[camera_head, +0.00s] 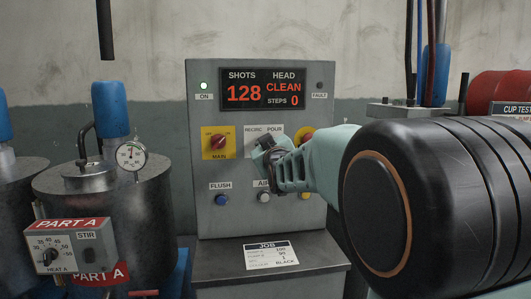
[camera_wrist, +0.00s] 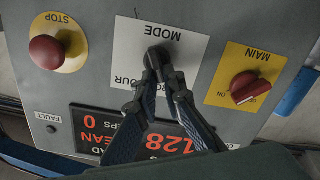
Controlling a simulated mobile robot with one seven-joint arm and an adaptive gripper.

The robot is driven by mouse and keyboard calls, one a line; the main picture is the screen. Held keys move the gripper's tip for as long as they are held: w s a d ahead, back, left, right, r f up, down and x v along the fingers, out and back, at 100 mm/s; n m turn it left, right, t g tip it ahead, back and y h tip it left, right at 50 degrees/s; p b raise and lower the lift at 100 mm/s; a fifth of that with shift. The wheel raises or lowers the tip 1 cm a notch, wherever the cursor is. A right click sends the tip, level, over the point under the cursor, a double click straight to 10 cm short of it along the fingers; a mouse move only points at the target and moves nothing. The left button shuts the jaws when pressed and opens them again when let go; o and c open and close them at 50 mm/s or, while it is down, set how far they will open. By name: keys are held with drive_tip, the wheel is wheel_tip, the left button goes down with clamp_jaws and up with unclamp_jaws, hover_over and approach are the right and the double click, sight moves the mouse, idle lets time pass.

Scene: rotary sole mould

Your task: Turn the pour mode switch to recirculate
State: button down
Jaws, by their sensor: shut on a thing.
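The pour mode switch is a black knob (camera_wrist: 158,57) on a white MODE plate (camera_wrist: 190,42), seen upside down in the wrist view. In the head view the plate (camera_head: 263,130) reads RECIRC and POUR, and my gripper covers the knob. My gripper (camera_wrist: 162,78) reaches in from the bottom of the wrist view, its fingertips closed on the knob. In the head view my gripper (camera_head: 265,150) is in front of the plate. The fingers hide part of the plate's lettering, and I cannot tell which way the knob points.
The red MAIN switch (camera_head: 218,142) is left of the plate. A red STOP button (camera_wrist: 47,52) is on its other side. FLUSH (camera_head: 221,200) and AIR (camera_head: 264,197) buttons sit below. The display (camera_head: 263,89) reads SHOTS 128, HEAD CLEAN, STEPS 0.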

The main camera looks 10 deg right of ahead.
drive_tip(key=shift+a+f+n+b, duration=0.1)
drive_tip(key=shift+a+n+b, duration=0.1)
drive_tip(key=shift+n+b, duration=1.25)
drive_tip(key=shift+n, duration=0.45)
drive_tip(key=c, duration=2)
unclamp_jaws()
drive_tip(key=shift+c, duration=0.2)
wheel_tip(320, 180, up, 10)
drive_tip(key=shift+p, duration=0.35)
